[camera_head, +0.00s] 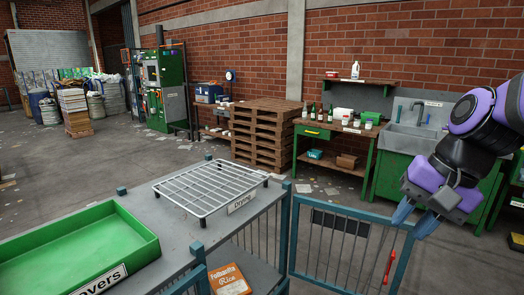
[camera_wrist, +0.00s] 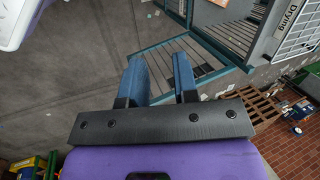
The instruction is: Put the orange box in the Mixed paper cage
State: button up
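The orange box (camera_head: 231,281), with white lettering, is at the bottom middle of the head view. It is cut off by the lower picture edge and lies on a grey surface beside the table with the wire rack. My gripper (camera_head: 415,216) is at the right of the head view, well apart from the box. In the wrist view my gripper (camera_wrist: 161,78) shows two blue fingers with a gap between them and nothing held. A teal barred cage panel (camera_head: 344,246) stands right of the box. No Mixed paper label is readable, so I cannot tell which cage it is.
A grey table (camera_head: 150,215) carries a white wire rack (camera_head: 209,186) labelled Drying and a green tray (camera_head: 75,246) labelled with a word ending in "overs". Wooden pallets (camera_head: 262,135), a workbench (camera_head: 335,133) and a sink (camera_head: 408,140) stand behind. The floor at left is open.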

jog(key=s+d+r+n+t+h, duration=0.4)
jog(key=s+d+r+n, duration=0.1)
jog(key=s+d+n, duration=0.1)
jog(key=shift+s+d+r, duration=0.2)
jog(key=shift+r, duration=0.15)
